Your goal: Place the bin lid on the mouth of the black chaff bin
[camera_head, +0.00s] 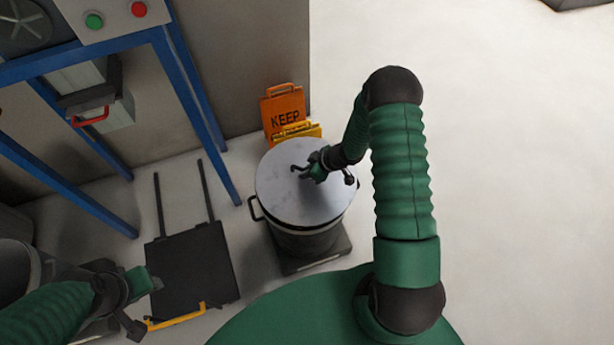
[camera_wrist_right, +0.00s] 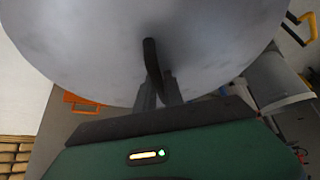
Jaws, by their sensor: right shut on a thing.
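The bin lid (camera_head: 278,195) is a round pale grey disc with a dark handle, seen over the black chaff bin (camera_head: 305,243). It covers the bin's mouth from above; I cannot tell whether it rests on the rim or hovers just over it. My right gripper (camera_head: 304,170) is shut on the lid's handle. In the right wrist view the curved black handle (camera_wrist_right: 152,65) runs down between the fingers (camera_wrist_right: 160,92), with the lid's grey face (camera_wrist_right: 90,45) filling the top. My left gripper (camera_head: 148,290) is at the lower left, away from the lid; its jaw state is unclear.
The bin stands on a dark low base (camera_head: 318,260). A black flat cart (camera_head: 195,265) with a yellow bar lies left. A blue frame (camera_head: 190,105) rises behind.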

